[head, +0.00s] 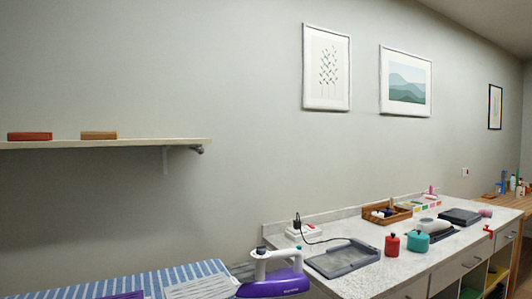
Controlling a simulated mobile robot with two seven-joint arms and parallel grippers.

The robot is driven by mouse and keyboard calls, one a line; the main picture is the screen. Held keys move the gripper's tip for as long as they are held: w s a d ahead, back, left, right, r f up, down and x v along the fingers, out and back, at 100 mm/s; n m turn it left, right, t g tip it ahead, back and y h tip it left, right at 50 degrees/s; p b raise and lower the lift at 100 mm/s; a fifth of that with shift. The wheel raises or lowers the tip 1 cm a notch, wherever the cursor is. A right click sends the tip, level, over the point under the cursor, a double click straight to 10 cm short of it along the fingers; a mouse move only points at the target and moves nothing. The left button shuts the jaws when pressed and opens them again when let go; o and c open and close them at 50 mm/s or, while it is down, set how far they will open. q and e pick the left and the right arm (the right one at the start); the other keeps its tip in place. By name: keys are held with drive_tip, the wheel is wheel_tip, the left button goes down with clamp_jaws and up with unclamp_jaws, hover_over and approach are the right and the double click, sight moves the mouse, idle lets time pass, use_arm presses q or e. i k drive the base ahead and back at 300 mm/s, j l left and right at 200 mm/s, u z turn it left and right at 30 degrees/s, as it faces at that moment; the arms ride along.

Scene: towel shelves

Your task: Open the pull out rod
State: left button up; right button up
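A grey, rounded rod end (198,149) shows beneath the right end of the wall shelf (110,143), beside a pale bracket (165,160). It may be the pull out rod, but I cannot tell for sure; any more of it is hidden under the shelf. Neither of my grippers is in the head view.
A red block (30,136) and a brown block (99,135) lie on the shelf. Below are a striped ironing surface (150,281), a purple and white iron (272,281) and a cluttered counter (366,279). Bare wall lies right of the shelf.

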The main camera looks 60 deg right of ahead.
sight(201, 151)
drive_tip(key=z, duration=1.3)
